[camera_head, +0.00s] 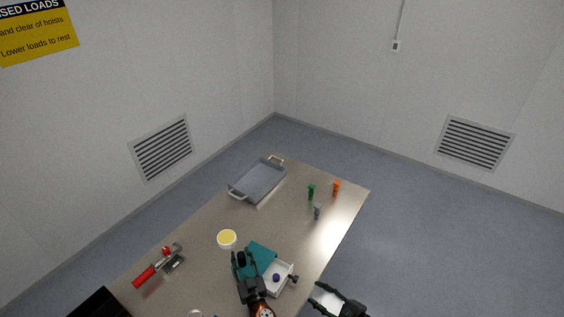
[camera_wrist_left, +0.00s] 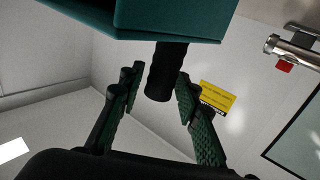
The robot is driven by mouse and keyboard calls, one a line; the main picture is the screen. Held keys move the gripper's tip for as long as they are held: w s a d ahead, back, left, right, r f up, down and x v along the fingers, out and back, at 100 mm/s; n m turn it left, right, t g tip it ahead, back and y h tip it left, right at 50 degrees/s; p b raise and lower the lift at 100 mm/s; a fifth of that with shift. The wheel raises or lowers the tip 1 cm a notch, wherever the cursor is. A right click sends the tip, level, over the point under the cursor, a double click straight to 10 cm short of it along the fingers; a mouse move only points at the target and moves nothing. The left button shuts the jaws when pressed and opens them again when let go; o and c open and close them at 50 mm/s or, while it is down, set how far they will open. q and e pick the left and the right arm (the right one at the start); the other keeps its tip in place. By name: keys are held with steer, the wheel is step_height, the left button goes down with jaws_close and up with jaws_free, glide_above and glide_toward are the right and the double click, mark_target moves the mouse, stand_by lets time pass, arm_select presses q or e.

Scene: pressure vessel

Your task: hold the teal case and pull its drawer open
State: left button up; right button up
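The teal case (camera_head: 263,255) stands on the table near its front edge. Its white drawer (camera_head: 281,283) is out on the right side, with a dark purple ball (camera_head: 276,278) inside and a dark knob (camera_head: 293,279) on its front. In the left wrist view, the teal case (camera_wrist_left: 150,18) fills the top and its black handle (camera_wrist_left: 162,75) sits between my left gripper's fingers (camera_wrist_left: 160,88). My right gripper (camera_head: 314,293) is open and empty, apart from the knob, past the table edge.
A white bowl with yellow contents (camera_head: 227,239) stands left of the case. A grey tray (camera_head: 258,183) is at the far end. Small green (camera_head: 311,192), orange (camera_head: 336,187) and grey-blue (camera_head: 317,211) items stand at the right.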

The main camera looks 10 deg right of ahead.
arm_select(q)
steer(key=shift+o, duration=1.1)
steer(key=s+d, duration=0.2)
steer(key=s, duration=0.9)
steer(key=shift+s, duration=0.4)
steer(key=shift+d, duration=0.1)
